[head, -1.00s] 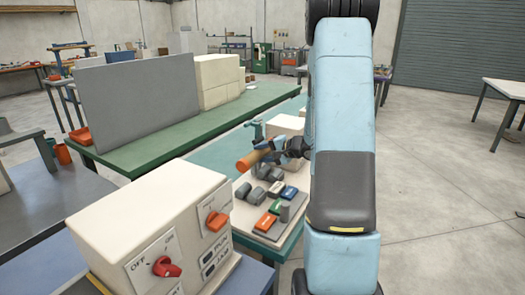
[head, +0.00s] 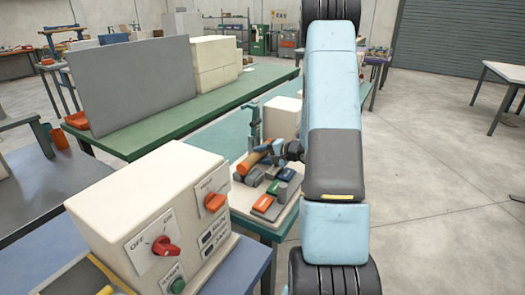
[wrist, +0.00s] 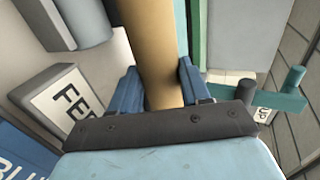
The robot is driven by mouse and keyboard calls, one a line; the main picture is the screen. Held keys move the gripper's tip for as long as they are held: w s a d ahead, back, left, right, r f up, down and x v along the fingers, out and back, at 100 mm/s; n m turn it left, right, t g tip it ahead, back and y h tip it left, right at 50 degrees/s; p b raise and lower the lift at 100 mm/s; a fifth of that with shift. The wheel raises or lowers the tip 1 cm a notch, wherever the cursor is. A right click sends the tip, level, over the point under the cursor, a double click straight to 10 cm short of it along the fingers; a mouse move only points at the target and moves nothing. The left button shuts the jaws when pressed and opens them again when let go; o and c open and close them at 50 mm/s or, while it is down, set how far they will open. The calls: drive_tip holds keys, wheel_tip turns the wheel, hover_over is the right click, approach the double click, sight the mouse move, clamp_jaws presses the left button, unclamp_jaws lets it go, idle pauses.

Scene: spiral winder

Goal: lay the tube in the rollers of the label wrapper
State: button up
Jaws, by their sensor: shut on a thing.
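The tube (head: 255,157) is tan with an orange near end. In the head view it slants over the back of the label wrapper, close to its dark grey rollers (head: 254,177); I cannot tell whether it touches them. My gripper (head: 281,151) is shut on the tube, partly hidden behind my arm. In the wrist view, the blue fingers of my gripper (wrist: 158,88) close on both sides of the tube (wrist: 153,40). Grey rollers (wrist: 85,22) lie to the left of the tube there.
A block marked "FEE…" (wrist: 62,100) stands left of my gripper. A teal upright (head: 254,128) rises behind the tube, with a cream box (head: 281,117) to its right. Coloured blocks (head: 267,201) lie in front.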

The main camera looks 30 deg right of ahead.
drive_tip(key=shift+f, duration=0.35)
drive_tip(key=o, duration=1.1)
drive_tip(key=v, duration=1.3)
drive_tip(key=shift+s+d, duration=0.25)
drive_tip(key=shift+d, duration=0.05)
drive_tip(key=shift+r, duration=3.5)
